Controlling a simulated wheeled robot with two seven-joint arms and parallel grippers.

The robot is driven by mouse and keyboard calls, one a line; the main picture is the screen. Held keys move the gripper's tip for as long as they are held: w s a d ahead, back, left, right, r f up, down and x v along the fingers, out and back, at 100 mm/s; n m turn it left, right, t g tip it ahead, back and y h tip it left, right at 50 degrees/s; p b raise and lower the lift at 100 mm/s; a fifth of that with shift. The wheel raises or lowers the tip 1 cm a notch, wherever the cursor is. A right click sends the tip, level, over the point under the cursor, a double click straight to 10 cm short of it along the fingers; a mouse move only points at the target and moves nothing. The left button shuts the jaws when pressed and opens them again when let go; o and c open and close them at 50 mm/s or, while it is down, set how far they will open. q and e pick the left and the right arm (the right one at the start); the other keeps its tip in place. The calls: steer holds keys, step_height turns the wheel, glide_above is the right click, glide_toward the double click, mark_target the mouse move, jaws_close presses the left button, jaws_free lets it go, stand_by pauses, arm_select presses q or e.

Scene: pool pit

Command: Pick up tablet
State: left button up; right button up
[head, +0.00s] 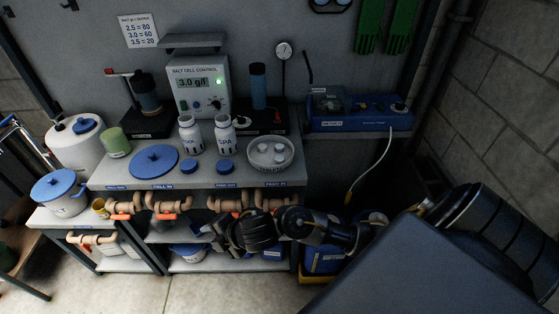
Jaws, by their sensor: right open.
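White tablets (265,149) lie in a round pale dish (256,165) at the right end of the grey bench (120,176). They are small, and their exact shape is hard to tell. My right gripper (205,229) is in front of the bench and lower than its top in the picture, left of and below the dish. It is open, apart from the tablets, and nothing shows between its fingers. The dark arm behind it hides part of the lower shelf and pipes. My left gripper is not in view.
A large blue lid (154,160) lies farther left. Orange-handled pipes (165,208) run under the bench front. A control box (200,88) stands behind.

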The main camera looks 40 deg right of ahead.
steer(key=w+d+n+g, duration=0.1)
steer(key=w+d+n, duration=0.2)
steer(key=w+n, duration=0.35)
steer(key=w+d+r+n+g+h, duration=0.1)
steer(key=d+r+n, duration=0.1)
steer(key=d, duration=0.4)
steer(key=w+d+r+n+g+h, duration=0.1)
steer(key=w+d+r+n, duration=0.1)
steer(key=d, duration=0.5)
steer(key=w+d+r+n+g+h, duration=0.1)
steer(key=w+d+r+n, duration=0.1)
steer(key=d, duration=0.5)
steer(key=shift+d+r+n, duration=0.15)
steer(key=shift+r+n, duration=0.2)
steer(key=shift+n, duration=0.4)
steer(key=g+h, duration=0.2)
glide_toward(280, 158)
steer(key=b+x, duration=0.1)
steer(key=x, duration=0.2)
steer(key=shift+d+b, duration=0.1)
steer(key=shift+b, duration=0.25)
steer(key=shift+f, duration=0.35)
steer(key=p+x, duration=0.1)
steer(key=x, duration=0.2)
steer(key=shift+f+p, duration=0.3)
steer(key=shift+f, duration=0.05)
steer(key=shift+w+f, duration=0.15)
steer(key=shift+f, duration=0.3)
steer(key=shift+t, duration=0.3)
steer(key=c, duration=0.7)
